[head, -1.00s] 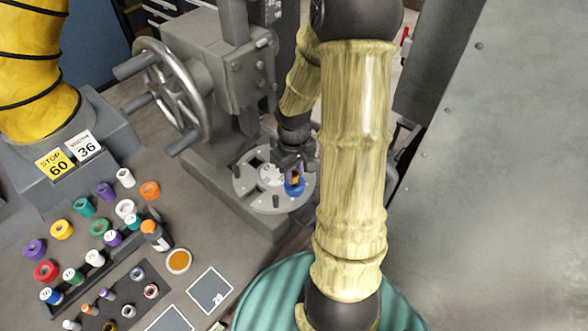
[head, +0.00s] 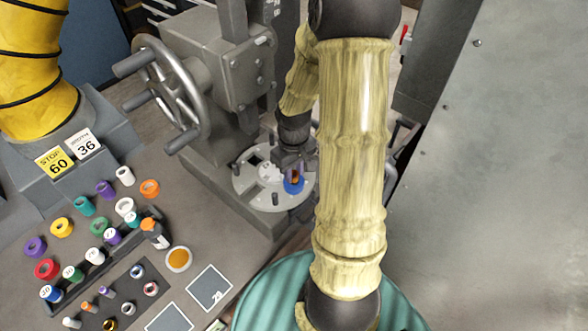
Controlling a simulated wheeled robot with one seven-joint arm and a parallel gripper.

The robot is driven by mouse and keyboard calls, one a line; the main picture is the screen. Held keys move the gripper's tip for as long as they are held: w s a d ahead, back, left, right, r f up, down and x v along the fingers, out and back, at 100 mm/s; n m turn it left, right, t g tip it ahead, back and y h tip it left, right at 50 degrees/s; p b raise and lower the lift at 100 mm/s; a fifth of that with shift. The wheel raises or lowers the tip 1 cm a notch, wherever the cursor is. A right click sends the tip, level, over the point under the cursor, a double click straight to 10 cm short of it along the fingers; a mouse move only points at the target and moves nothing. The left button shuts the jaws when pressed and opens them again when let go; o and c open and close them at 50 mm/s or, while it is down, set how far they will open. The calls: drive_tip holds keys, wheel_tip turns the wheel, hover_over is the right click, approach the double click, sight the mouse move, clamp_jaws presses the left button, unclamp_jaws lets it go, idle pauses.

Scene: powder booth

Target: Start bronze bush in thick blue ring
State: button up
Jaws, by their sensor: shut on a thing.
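The thick blue ring (head: 293,186) stands on the round grey plate (head: 243,187) of the press, toward the plate's right side. My gripper (head: 294,171) is directly above it, pointing down, shut on the small bronze bush (head: 295,179). The bush is at the ring's top opening. My fingers and the small size hide whether its lower end is inside the bore or just over it, and its exact tilt.
The grey press with its handwheel (head: 178,95) rises behind and left of the plate. Several coloured rings and bushes, a bottle (head: 155,233) and an orange-filled dish (head: 178,259) lie on the left bench.

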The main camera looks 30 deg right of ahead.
drive_tip(key=shift+f+b, duration=0.45)
drive_tip(key=shift+f, duration=0.2)
drive_tip(key=o, duration=1.1)
drive_tip(key=shift+c, duration=0.2)
drive_tip(key=shift+r, duration=0.15)
wheel_tip(320, 180, up, 17)
drive_tip(key=b, duration=0.1)
drive_tip(key=shift+r, duration=0.1)
